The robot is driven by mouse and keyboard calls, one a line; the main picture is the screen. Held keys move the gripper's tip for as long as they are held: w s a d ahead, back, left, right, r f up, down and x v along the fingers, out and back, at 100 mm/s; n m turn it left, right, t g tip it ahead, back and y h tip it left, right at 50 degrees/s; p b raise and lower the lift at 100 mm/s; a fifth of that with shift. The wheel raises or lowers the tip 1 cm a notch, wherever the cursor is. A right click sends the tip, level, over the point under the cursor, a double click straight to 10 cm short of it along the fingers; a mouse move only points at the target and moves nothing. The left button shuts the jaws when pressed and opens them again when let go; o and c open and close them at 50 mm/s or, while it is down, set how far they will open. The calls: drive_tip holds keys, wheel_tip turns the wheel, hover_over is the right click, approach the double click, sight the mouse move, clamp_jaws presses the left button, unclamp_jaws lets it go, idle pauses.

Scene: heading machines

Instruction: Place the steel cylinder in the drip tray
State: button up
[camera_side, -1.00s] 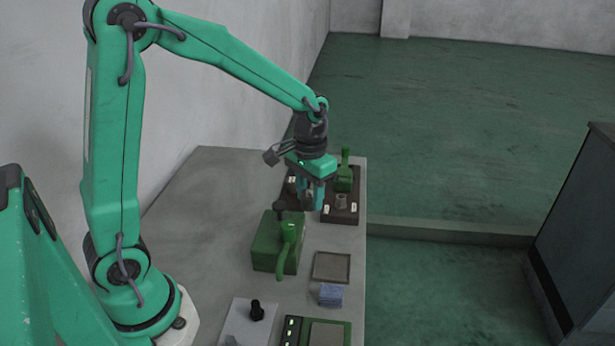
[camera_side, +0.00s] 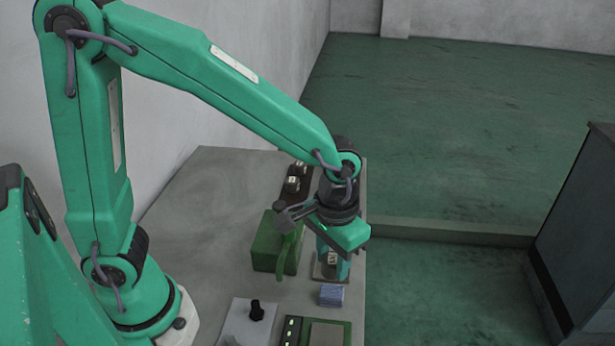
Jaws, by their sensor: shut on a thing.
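My gripper (camera_side: 333,266) points down over the drip tray (camera_side: 319,275), a small square brown-grey tray near the right edge of the bench. Its teal fingers are shut on the steel cylinder (camera_side: 332,259), a small greyish piece with a pale patch, seen between them. The fingers and gripper body cover much of the tray and part of the cylinder. I cannot tell whether the cylinder touches the tray floor or hangs just above it.
A green machine block (camera_side: 267,243) with a lever stands left of the tray. A blue block (camera_side: 331,295) sits just in front of it. A green-framed panel (camera_side: 322,332) and a pale plate with a black knob (camera_side: 256,310) lie nearer. A dark board (camera_side: 291,194) is behind.

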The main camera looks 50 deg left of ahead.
drive_tip(key=shift+s+d, duration=0.35)
drive_tip(key=shift+d, duration=0.05)
drive_tip(key=w+a+f, duration=0.2)
drive_tip(key=a, duration=0.1)
drive_tip(key=w+a+f, duration=0.2)
drive_tip(key=w, duration=0.1)
drive_tip(key=w+a+f, duration=0.3)
drive_tip(key=shift+a, duration=0.3)
drive_tip(key=shift+f, duration=2)
drive_tip(key=shift+f, duration=0.1)
drive_tip(key=o, duration=1.2)
